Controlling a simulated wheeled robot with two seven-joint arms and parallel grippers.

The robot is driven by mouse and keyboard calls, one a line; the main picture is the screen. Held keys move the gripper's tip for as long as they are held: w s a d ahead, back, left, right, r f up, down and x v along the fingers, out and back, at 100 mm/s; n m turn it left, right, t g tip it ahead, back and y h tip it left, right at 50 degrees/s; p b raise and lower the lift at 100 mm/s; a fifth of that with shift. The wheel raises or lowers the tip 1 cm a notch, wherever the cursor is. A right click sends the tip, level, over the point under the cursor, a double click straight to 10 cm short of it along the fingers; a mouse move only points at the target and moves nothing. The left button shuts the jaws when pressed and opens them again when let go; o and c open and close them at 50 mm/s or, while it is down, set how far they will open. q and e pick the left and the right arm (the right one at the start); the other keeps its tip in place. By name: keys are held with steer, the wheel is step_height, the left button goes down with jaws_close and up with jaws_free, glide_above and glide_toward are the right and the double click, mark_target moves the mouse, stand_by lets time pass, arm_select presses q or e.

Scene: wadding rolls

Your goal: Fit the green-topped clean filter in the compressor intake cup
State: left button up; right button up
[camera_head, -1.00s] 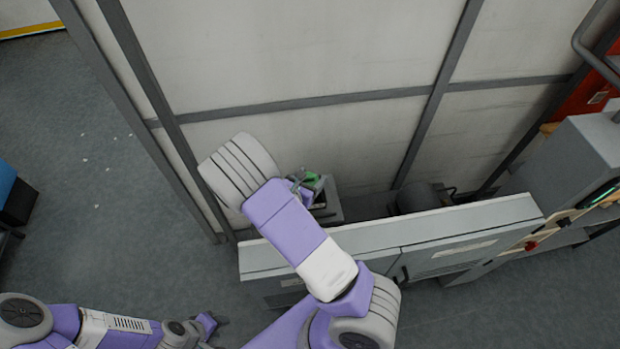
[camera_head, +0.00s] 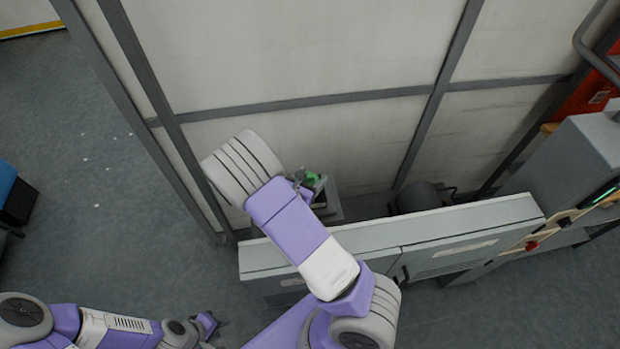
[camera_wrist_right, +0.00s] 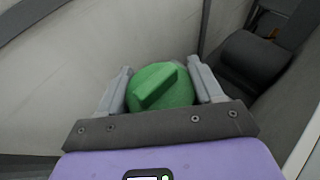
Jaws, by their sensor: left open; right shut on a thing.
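The green-topped filter (camera_head: 312,179) shows behind the grey machine's top edge in the head view, partly hidden by my right gripper (camera_head: 306,184). In the right wrist view its green top with a raised bar (camera_wrist_right: 160,88) sits between the two fingers of my right gripper (camera_wrist_right: 162,87), which is shut on it. A grey box-like part (camera_head: 331,210) is below the filter in the head view. The intake cup cannot be made out, and the filter's lower part is hidden. My left gripper (camera_head: 213,328) is open and empty, low at the left over the floor.
A long grey cabinet (camera_head: 390,240) stands in front of the filter. A wall of pale panels with grey posts (camera_head: 300,60) rises behind. A dark rounded motor-like part (camera_head: 418,197) is to the right. Open floor (camera_head: 90,160) lies at the left.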

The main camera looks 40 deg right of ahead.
steer(key=shift+f+b, duration=0.65)
steer(key=shift+b, duration=0.05)
stand_by(0.8)
steer(key=o, duration=1.4)
steer(key=shift+c, duration=0.2)
steer(key=shift+a, duration=0.1)
steer(key=v, duration=0.7)
steer(key=shift+s+a+r, duration=0.15)
steer(key=shift+a, duration=0.05)
